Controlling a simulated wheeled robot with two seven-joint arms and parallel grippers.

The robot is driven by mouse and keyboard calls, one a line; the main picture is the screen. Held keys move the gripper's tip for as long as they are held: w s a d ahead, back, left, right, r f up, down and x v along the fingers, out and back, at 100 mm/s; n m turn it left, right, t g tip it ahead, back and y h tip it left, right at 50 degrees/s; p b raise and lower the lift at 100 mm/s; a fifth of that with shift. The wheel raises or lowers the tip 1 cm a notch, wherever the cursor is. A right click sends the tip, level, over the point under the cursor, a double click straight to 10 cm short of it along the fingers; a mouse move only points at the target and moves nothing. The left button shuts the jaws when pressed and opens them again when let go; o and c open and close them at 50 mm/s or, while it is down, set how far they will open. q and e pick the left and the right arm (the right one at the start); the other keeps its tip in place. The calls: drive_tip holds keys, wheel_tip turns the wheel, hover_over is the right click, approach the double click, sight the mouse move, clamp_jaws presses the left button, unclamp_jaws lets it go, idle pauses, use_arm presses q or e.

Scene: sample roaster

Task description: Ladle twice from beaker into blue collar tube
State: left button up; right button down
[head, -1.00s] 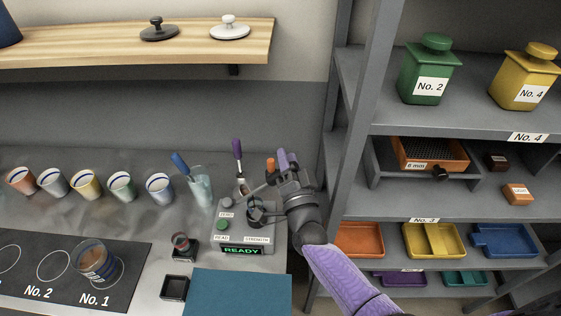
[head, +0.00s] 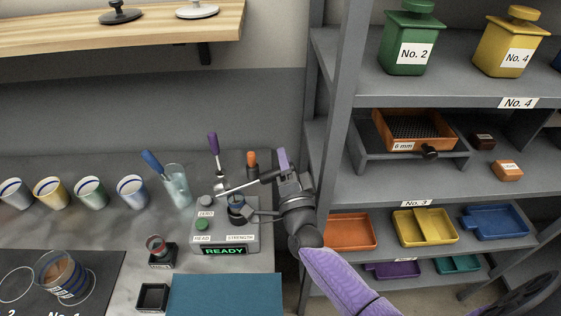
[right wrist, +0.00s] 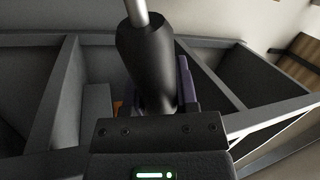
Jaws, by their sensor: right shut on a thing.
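My right gripper (head: 283,180) is shut on the black handle (right wrist: 148,60) of a ladle-like tool. Its thin metal rod (head: 240,186) points left above the meter box; its far end is too small to make out. A clear beaker (head: 62,275) with brown liquid and blue bands stands on the dark mat at lower left. My left gripper is out of view.
The grey meter box (head: 245,238) reads READY. Striped cups (head: 90,192) line the back. The shelf rack (head: 345,120) stands close right of my gripper.

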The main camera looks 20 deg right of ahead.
wheel_tip(320, 180, down, 7)
drive_tip(key=d+m+g+h+b, duration=0.1)
drive_tip(key=d+m+h+b, duration=0.1)
drive_tip(key=m+b, duration=0.5)
drive_tip(key=shift+s+d+f+m+h+b, duration=0.15)
drive_tip(key=shift+s+m+h+b, duration=0.15)
drive_tip(key=shift+h, duration=0.3)
idle(0.7)
